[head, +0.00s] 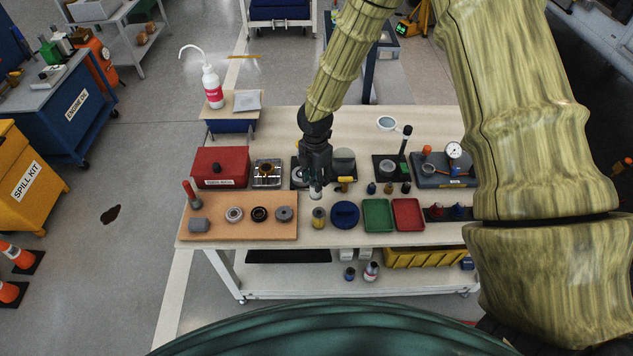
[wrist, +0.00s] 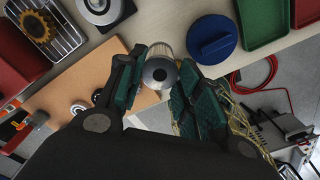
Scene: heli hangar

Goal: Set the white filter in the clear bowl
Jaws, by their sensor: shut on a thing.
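My gripper (head: 316,187) hangs over the front middle of the workbench, pointing down. In the wrist view its fingers (wrist: 155,82) are closed on the sides of the white filter (wrist: 159,73), a pale cylinder with a grey rounded end and dark centre. The filter also shows below the fingers in the head view (head: 316,194).
An orange-brown mat (head: 215,231) with several round parts lies left. Green (head: 378,215) and red (head: 408,214) trays lie right. Behind are a red box (head: 221,166), a wire tray with a gold part (head: 267,173), and a gauge unit (head: 445,170).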

